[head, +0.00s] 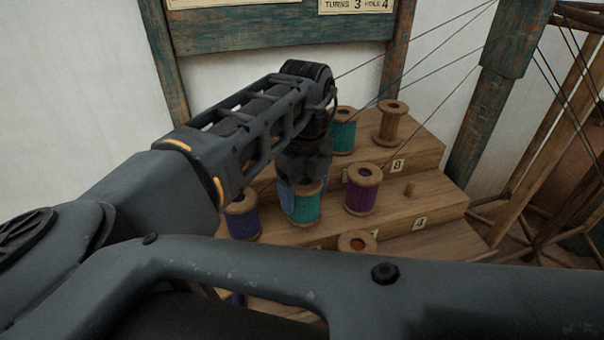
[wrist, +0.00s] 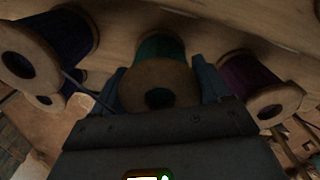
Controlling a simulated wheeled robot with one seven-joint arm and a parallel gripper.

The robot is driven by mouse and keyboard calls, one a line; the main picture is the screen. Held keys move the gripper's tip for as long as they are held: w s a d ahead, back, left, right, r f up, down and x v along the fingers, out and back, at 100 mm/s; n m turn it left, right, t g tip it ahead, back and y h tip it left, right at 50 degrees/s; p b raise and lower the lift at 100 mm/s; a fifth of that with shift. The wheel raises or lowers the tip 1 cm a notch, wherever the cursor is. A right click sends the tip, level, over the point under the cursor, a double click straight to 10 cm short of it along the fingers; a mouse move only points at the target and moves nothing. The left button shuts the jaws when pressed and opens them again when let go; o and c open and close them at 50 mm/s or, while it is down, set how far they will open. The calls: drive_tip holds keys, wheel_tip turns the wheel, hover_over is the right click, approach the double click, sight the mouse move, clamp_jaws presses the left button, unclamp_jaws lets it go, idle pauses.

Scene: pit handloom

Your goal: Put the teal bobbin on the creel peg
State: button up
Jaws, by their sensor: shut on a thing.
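The teal bobbin (head: 306,205), with wooden flanges, is between the blue fingers of my gripper (head: 302,190), over the middle step of the stepped wooden creel (head: 440,194). The wrist view shows the bobbin (wrist: 160,84) upper-middle, one finger on each side, its flange hole facing the camera. It stands roughly upright between a blue bobbin (head: 242,216) and a purple bobbin (head: 363,192).
A second teal bobbin (head: 342,134) and an empty wooden spool (head: 391,123) stand on the upper step. Another bobbin (head: 357,242) is on a lower step. Threads run up right past a blue-green post (head: 497,90). The purple bobbin (wrist: 256,82) is close beside my gripper.

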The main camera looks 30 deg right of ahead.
drive_tip(key=o, duration=1.4)
drive_tip(key=shift+d, duration=0.1)
wheel_tip(320, 180, up, 7)
drive_tip(key=p, duration=0.5)
drive_tip(key=shift+p, duration=0.3)
drive_tip(key=shift+s, duration=0.1)
